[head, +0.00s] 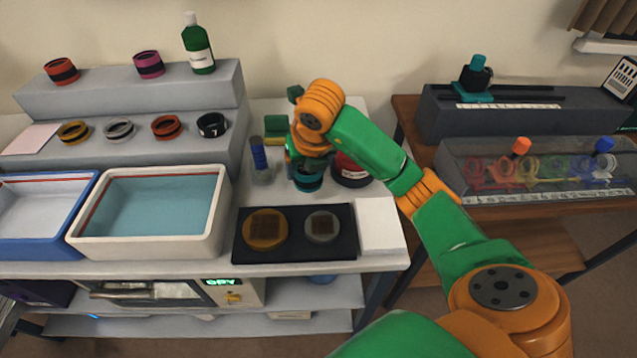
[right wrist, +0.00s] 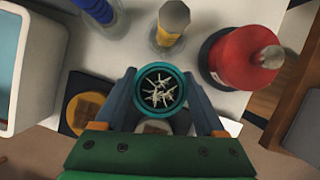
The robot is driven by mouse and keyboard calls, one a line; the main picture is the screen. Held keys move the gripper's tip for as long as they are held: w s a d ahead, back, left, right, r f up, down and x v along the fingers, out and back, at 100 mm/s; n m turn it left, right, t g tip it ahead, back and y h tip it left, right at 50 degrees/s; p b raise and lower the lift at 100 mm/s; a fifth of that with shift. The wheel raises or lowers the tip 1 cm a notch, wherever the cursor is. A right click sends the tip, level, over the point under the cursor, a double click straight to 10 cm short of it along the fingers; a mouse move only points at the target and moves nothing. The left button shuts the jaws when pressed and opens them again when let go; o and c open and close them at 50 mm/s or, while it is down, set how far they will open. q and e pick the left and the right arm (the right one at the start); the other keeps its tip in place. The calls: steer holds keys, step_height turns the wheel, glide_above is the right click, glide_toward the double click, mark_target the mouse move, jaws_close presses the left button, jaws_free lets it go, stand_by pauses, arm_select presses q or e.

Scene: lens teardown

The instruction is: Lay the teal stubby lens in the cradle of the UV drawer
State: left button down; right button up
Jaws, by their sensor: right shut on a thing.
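The teal stubby lens (head: 308,183) is held upright by my right gripper (head: 306,165) over the back part of the bench. In the right wrist view the teal lens (right wrist: 160,88) sits between the two fingers, with a white branching pattern inside its dark-rimmed mouth. My right gripper is shut on it. I cannot tell for sure whether the lens touches the bench. A drawer with a cradle is not clearly seen. Under the bench are a box with a green "DRY" display (head: 219,282) and a dark purple-tinged box (head: 35,292) at the left edge. My left gripper is not in view.
A red-topped jar (head: 351,170) and a blue-banded bottle (head: 259,160) stand close around the lens. A black mat (head: 295,250) with two discs lies in front. A white water tray (head: 150,255) is at left. Stepped shelves (head: 215,85) hold several lens rings.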

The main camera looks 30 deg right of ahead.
mark_target(317, 192)
steer(key=shift+d+f, duration=0.8)
steer(key=shift+d, duration=0.1)
steer(key=f, duration=0.2)
steer(key=f+p, duration=0.1)
steer(key=shift+w+d+f, duration=0.1)
steer(key=shift+d+f, duration=0.15)
steer(key=shift+f, duration=0.2)
steer(key=o, duration=1.2)
